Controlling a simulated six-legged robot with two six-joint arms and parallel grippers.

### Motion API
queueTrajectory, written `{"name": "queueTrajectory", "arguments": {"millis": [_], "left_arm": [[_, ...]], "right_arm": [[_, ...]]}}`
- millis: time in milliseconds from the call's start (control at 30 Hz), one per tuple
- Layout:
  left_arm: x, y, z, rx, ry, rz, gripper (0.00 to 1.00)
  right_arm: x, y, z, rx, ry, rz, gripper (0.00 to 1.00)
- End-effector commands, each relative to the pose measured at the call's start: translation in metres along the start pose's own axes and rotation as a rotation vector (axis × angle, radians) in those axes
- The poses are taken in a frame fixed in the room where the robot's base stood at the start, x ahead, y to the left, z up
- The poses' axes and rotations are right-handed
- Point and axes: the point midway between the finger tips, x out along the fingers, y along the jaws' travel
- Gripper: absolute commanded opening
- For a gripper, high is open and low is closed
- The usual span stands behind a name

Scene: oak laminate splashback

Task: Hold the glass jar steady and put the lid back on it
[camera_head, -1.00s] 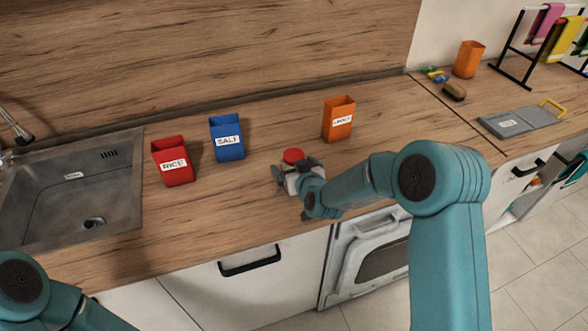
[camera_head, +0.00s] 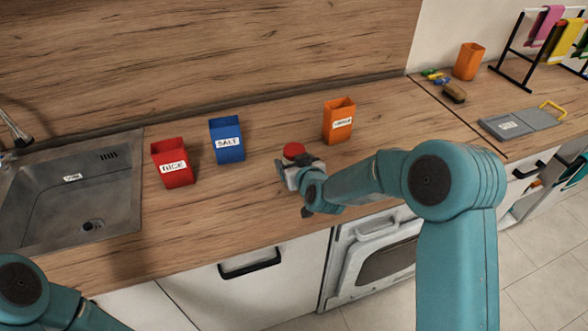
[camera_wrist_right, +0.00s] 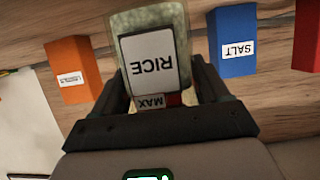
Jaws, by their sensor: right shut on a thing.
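The glass jar (camera_wrist_right: 142,20) has a pale speckled filling and a white RICE label, and appears inverted in the right wrist view. My right gripper (camera_wrist_right: 158,97) is shut on the jar, with one dark finger on each side. In the head view, a round red lid (camera_head: 294,149) shows at the top of my right gripper (camera_head: 297,170), above the counter. The gripper hides most of the jar there, and I cannot tell how the lid sits on it. Only part of my left arm shows at the lower left; its gripper is out of view.
A red RICE canister (camera_head: 173,165), a blue SALT canister (camera_head: 227,142) and an orange canister (camera_head: 339,120) stand behind on the wooden counter (camera_head: 240,205). A sink (camera_head: 120,195) is at left. A grey board (camera_head: 521,123) lies at right. The counter's front edge is close.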

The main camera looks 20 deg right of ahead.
Motion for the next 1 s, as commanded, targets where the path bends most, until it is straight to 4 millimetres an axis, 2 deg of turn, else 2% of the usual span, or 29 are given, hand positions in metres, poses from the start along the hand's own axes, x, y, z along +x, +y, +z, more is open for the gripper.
{"name": "queueTrajectory", "arguments": {"millis": [200,333,500,700,1000], "left_arm": [[0.002,-0.001,0.000,0.000,0.000,0.000,1.00],[-0.007,0.003,0.000,0.000,0.000,0.000,1.00],[-0.020,0.007,0.000,0.000,0.000,0.000,1.00],[-0.030,0.011,0.001,0.000,0.000,0.000,1.00],[-0.031,0.011,0.001,0.000,0.000,0.000,1.00]], "right_arm": [[-0.025,0.000,-0.063,0.001,0.013,0.000,0.24],[-0.041,0.000,-0.101,0.002,0.010,0.000,0.24],[-0.056,0.000,-0.137,0.002,0.007,0.000,0.24],[-0.065,0.000,-0.159,0.001,0.004,0.000,0.24],[-0.067,0.000,-0.162,0.001,0.004,0.000,0.24]]}}
